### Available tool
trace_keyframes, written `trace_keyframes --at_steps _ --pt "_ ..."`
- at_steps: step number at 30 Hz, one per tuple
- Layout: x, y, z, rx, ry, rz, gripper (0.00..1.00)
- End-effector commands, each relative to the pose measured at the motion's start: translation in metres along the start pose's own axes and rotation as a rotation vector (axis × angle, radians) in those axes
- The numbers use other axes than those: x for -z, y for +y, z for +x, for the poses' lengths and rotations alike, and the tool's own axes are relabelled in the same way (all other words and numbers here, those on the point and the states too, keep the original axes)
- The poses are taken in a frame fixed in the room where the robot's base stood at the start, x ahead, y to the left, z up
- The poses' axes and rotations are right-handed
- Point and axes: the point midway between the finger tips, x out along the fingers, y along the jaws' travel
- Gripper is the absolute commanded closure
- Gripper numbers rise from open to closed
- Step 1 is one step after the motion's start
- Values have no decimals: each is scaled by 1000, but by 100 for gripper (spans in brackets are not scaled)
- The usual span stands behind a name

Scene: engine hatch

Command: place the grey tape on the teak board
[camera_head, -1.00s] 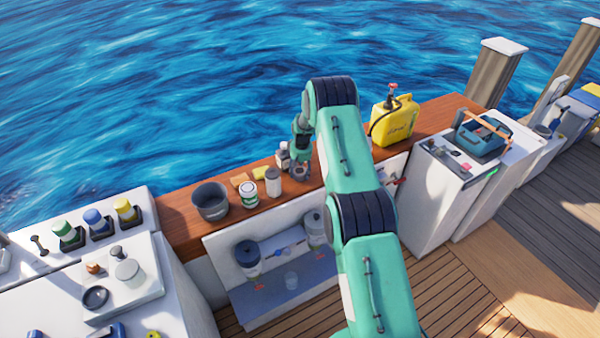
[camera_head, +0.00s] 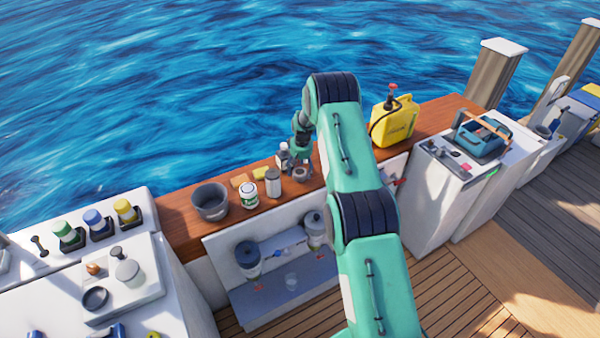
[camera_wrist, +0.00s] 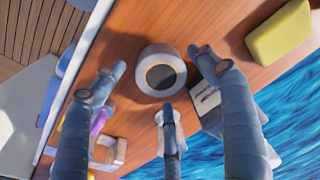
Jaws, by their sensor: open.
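The grey tape (camera_wrist: 160,70) is a roll with a dark centre. It lies flat on the teak board (camera_wrist: 215,20), a brown wooden ledge along the boat's side, also seen in the head view (camera_head: 183,230). The tape also shows in the head view (camera_head: 302,174), just under my gripper (camera_head: 302,163). In the wrist view my gripper's fingers (camera_wrist: 158,80) are spread open around the tape, apart from it, with nothing held. The exact height of the fingertips above the board is hard to tell.
A white-and-dark bottle (camera_head: 283,157) stands close beside the gripper. A grey canister (camera_head: 273,182), a white jar (camera_head: 248,194), a dark pot (camera_head: 210,202) and a yellow sponge (camera_wrist: 280,33) share the board. A yellow jerrycan (camera_head: 393,120) stands farther right. Water lies beyond the board.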

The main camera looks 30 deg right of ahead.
Motion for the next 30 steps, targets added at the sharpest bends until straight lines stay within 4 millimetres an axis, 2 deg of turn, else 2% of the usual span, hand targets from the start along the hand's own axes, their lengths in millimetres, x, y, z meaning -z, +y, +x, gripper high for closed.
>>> trace_keyframes --at_steps 12,18,24,30 --pt "1 0 -62 -1 3 0 27" --pt "1 0 -85 0 1 0 27" --pt "1 0 -97 0 1 0 27" --pt "0 0 -99 0 0 0 27"
